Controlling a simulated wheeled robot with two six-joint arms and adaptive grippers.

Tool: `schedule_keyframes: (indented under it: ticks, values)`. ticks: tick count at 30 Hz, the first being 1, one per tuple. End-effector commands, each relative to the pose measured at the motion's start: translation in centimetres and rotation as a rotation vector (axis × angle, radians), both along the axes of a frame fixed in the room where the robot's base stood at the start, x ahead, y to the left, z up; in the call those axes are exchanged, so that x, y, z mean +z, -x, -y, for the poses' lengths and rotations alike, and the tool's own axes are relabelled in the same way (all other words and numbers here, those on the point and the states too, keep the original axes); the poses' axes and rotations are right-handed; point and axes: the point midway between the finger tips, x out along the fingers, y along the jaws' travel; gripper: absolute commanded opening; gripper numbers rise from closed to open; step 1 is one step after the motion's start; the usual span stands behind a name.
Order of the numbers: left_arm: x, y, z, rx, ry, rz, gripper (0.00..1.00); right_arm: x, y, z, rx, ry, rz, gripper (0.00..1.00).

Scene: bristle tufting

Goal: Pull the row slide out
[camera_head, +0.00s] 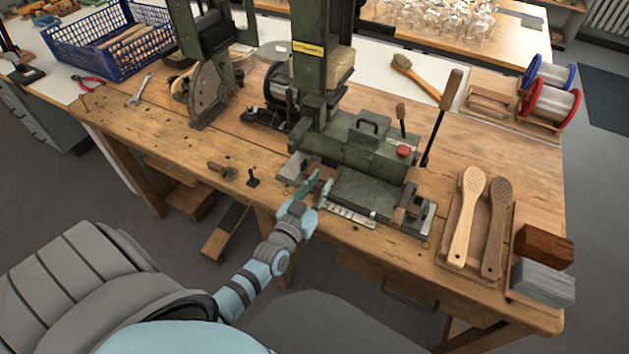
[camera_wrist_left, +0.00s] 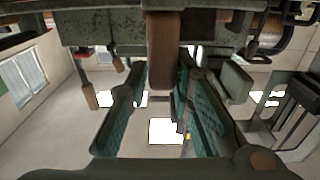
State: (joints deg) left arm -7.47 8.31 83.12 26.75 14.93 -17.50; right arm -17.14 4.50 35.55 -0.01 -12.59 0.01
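The row slide belongs to the green brush machine (camera_head: 372,188) on the bench; its low front part lies beside my left gripper. My left gripper (camera_head: 318,190) is at the front left of this machine in the head view. In the left wrist view, a brown wooden handle (camera_wrist_left: 163,45) stands between the two teal-padded fingers (camera_wrist_left: 163,85). The fingers are on both sides of the handle; I cannot tell whether they press on it. In the head view the gripper hides this handle. My right gripper is not in view.
A wooden tray (camera_head: 450,256) with two brush bodies lies to the right, beside brown and grey blocks (camera_head: 545,243). A tall lever (camera_head: 437,115) and a red knob (camera_head: 404,151) rise from the machine. A blue crate (camera_head: 112,42) stands far left.

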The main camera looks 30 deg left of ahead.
Motion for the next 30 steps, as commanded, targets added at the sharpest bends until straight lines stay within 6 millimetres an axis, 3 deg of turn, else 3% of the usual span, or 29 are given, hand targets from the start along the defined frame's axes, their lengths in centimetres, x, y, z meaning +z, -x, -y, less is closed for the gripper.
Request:
schedule_keyframes:
  ticks: [3, 14, 17, 24, 30]
  values:
    - [-0.1, 0.1, 0.0, 0.001, 0.0, -0.002, 0.38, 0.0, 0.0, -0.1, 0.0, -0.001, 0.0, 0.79]
    - [0.0, 0.8, -0.2, 0.005, -0.002, 0.0, 0.38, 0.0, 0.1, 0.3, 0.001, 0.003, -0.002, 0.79]
    - [-0.1, 2.7, 0.1, 0.004, -0.003, -0.003, 0.38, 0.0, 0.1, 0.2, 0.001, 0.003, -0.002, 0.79]
    - [-0.1, 9.3, 0.9, 0.003, -0.004, -0.004, 0.38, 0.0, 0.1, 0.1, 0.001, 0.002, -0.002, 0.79]
    - [0.0, 12.0, 1.2, 0.002, -0.004, -0.002, 0.38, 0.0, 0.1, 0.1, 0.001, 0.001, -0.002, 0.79]
